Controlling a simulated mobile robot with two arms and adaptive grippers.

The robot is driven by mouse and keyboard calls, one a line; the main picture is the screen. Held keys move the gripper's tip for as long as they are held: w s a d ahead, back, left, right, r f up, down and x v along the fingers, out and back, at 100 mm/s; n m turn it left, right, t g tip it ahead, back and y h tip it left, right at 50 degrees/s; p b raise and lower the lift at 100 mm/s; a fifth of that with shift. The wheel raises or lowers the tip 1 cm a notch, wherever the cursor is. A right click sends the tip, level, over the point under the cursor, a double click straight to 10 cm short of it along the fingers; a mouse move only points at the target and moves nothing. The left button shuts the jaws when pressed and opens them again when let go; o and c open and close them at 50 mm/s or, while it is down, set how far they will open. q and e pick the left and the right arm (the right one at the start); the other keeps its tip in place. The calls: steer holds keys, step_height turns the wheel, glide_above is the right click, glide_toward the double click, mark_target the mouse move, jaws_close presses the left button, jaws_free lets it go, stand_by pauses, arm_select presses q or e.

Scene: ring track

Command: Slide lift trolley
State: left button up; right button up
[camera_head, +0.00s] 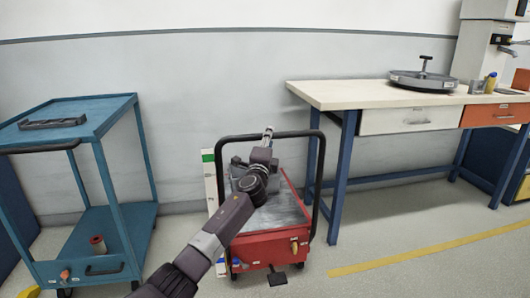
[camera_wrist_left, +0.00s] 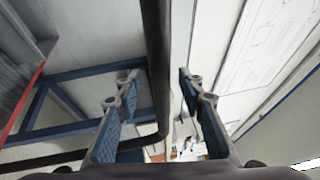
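The red lift trolley (camera_head: 268,246) stands on the floor in the middle of the head view, with a grey top platform and a black tubular handle frame (camera_head: 313,190). My left arm reaches over the platform, and my left gripper (camera_head: 268,133) is at the top bar of the handle. In the left wrist view the left gripper (camera_wrist_left: 160,105) is open, with its two fingers apart. The black bar (camera_wrist_left: 157,60) runs between the fingers in that view; contact cannot be told. My right gripper is not in view.
A blue cart (camera_head: 110,215) with a dark tray stands at the left. A workbench (camera_head: 360,95) with a round grey fixture (camera_head: 422,82) stands at the right. A yellow floor line (camera_head: 420,255) crosses the clear floor at the front right. A wall is behind the trolley.

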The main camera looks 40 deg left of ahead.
arm_select(q)
steer(key=v, duration=0.9)
steer(key=shift+s, duration=0.25)
steer(key=shift+d, duration=0.1)
steer(key=shift+d+f, duration=0.1)
steer(key=shift+f, duration=0.05)
